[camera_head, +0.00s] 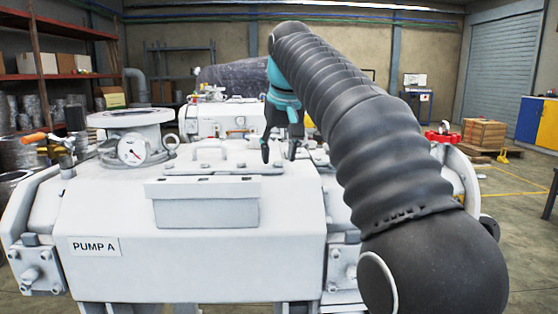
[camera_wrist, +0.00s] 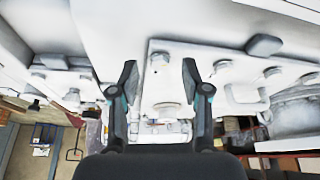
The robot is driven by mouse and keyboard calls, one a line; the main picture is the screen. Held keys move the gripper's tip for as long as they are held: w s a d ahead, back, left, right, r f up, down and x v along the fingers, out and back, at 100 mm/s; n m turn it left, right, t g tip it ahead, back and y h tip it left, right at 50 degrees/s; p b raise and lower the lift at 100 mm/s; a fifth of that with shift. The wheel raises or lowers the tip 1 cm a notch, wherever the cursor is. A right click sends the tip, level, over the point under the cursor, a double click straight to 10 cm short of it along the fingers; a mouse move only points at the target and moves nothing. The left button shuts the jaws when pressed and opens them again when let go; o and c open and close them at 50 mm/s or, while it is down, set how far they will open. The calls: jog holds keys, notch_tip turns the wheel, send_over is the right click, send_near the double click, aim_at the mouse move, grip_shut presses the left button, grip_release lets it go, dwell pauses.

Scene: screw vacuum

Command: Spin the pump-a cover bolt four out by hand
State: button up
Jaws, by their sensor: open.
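The white pump (camera_head: 190,270) fills the front of the head view and carries a "PUMP A" label (camera_head: 95,246). On its top lies a flat cover plate (camera_head: 220,172) with a handle and several bolts. My gripper (camera_head: 279,152) points down over the plate's right end. In the wrist view, my gripper (camera_wrist: 160,75) is open, with one finger on each side and no object held. The cover plate (camera_wrist: 205,85) shows behind the fingers, with one bolt head (camera_wrist: 160,58) between the fingertips and another (camera_wrist: 167,108) lower down. I cannot tell which bolt is number four, nor whether the fingers touch one.
A round flange (camera_head: 131,118) and a dial gauge (camera_head: 134,151) stand at the pump's left. A red valve handle (camera_head: 440,135) sits at the right. A second white machine (camera_head: 225,118) stands behind. Open floor lies at the right.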

jog(key=shift+w+f, duration=0.15)
jog(key=shift+f, duration=0.2)
jog(key=shift+c, duration=0.2)
grip_shut()
jog(key=shift+r, duration=0.1)
jog(key=shift+r+n+y+p, duration=0.25)
jog(key=shift+n+p, duration=0.45)
jog(key=shift+p, duration=0.4)
jog(key=shift+d+f+n+y+p, duration=0.1)
jog(key=shift+n+y+p, duration=0.15)
jog(key=shift+n+p, duration=0.45)
jog(key=shift+f+n, duration=0.2)
jog(key=shift+n, duration=0.2)
